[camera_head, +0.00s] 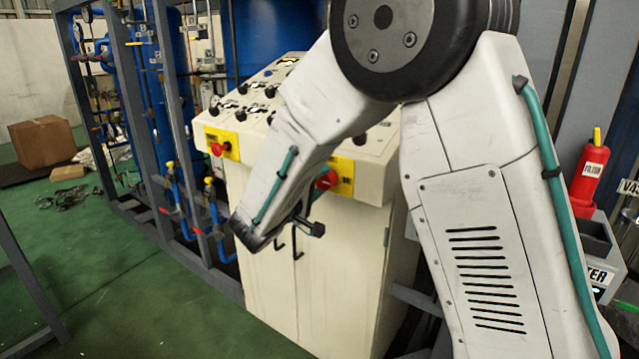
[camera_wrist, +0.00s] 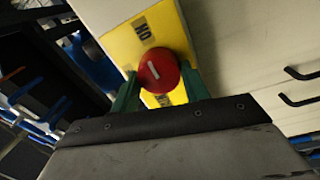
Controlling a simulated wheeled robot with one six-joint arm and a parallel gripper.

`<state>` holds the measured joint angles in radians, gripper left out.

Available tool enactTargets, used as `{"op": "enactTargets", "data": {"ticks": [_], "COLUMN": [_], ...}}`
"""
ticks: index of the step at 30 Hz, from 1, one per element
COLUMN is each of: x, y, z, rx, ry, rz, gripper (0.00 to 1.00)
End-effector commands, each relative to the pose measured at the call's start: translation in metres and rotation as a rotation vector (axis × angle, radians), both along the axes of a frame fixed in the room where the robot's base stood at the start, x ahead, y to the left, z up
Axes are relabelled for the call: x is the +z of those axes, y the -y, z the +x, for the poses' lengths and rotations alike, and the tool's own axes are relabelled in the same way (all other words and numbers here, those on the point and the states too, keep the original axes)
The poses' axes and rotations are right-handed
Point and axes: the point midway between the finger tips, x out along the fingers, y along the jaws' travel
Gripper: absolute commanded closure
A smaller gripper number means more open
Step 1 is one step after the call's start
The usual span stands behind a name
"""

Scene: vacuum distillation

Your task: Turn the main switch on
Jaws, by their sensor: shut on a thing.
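The main switch is a red round knob with a white line on a yellow plate. In the wrist view the red knob (camera_wrist: 158,73) sits between the two green fingers of my gripper (camera_wrist: 160,80), which is shut on its sides. The white line is slightly tilted. The yellow plate (camera_wrist: 118,44) carries an "ON" label above the knob and another, partly hidden label below it. In the head view the red knob (camera_head: 327,180) is on the right front of the cream console, and my forearm hides most of the gripper.
The cream control console (camera_head: 330,280) has dark door handles below the switch. A second red knob (camera_head: 217,149) on a yellow plate is at its left. Grey frames and blue pipes stand left. A red extinguisher (camera_head: 590,172) stands right. The green floor at front left is mostly clear.

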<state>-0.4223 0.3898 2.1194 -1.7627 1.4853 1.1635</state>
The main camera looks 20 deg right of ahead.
Motion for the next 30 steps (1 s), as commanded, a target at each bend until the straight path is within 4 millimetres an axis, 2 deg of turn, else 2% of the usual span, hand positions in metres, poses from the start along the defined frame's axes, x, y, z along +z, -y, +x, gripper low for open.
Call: {"op": "enactTargets", "data": {"ticks": [7, 8, 9, 10, 20, 30], "x": [-0.001, -0.001, -0.001, -0.001, -0.001, -0.003], "y": [0.0, 0.0, 0.0, 0.0, -0.003, -0.046], "z": [-0.001, -0.001, -0.001, 0.0, -0.002, -0.033], "rx": [-0.002, -0.002, -0.002, -0.002, 0.0, 0.002], "ry": [-0.002, -0.002, -0.002, -0.002, -0.001, -0.002], "rz": [0.001, 0.001, 0.001, 0.001, 0.0, 0.001], "gripper": [0.77, 0.49, 0.38, 0.33, 0.33, 0.33]}}
